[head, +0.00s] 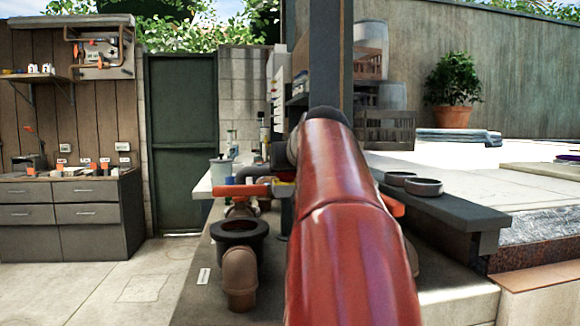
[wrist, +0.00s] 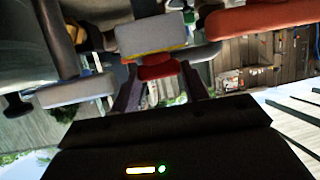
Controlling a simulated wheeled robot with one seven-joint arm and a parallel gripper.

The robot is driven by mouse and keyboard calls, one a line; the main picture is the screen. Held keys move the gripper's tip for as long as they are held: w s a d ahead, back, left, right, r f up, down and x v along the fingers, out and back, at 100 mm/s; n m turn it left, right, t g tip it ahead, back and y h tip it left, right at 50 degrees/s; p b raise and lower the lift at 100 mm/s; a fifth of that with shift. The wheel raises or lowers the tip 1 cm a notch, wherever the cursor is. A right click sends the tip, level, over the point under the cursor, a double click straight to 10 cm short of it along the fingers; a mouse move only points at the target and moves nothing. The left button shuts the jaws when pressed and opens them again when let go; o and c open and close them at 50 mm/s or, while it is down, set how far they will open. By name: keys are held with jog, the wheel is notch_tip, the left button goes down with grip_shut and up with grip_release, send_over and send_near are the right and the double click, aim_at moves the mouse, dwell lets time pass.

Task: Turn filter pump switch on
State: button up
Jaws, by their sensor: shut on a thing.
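In the wrist view, a grey box (wrist: 150,35) has a yellow edge and a red knob (wrist: 158,71); this looks like the filter pump switch. My gripper (wrist: 160,77) has its two dark fingers on either side of the red knob and is shut on it. Whether the knob is turned to on or off cannot be told. In the head view, my red arm covers the gripper and most of the switch. A small red and yellow part (head: 284,176) shows just left of the arm.
An orange-red handle (head: 241,190) and dark pipework with a flange (head: 239,232) stand left of my arm. A dark post (head: 320,55) rises behind it. A dark bench with two round dishes (head: 424,187) is at right. Paved floor (head: 110,285) is clear at left.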

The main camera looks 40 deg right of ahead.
jog(key=shift+a+m+g+h+p, duration=0.1)
jog(key=shift+m+g+h+p, duration=0.35)
jog(key=shift+m+h, duration=0.2)
jog(key=shift+f, duration=0.1)
jog(key=o, duration=1)
jog(key=shift+w, duration=0.1)
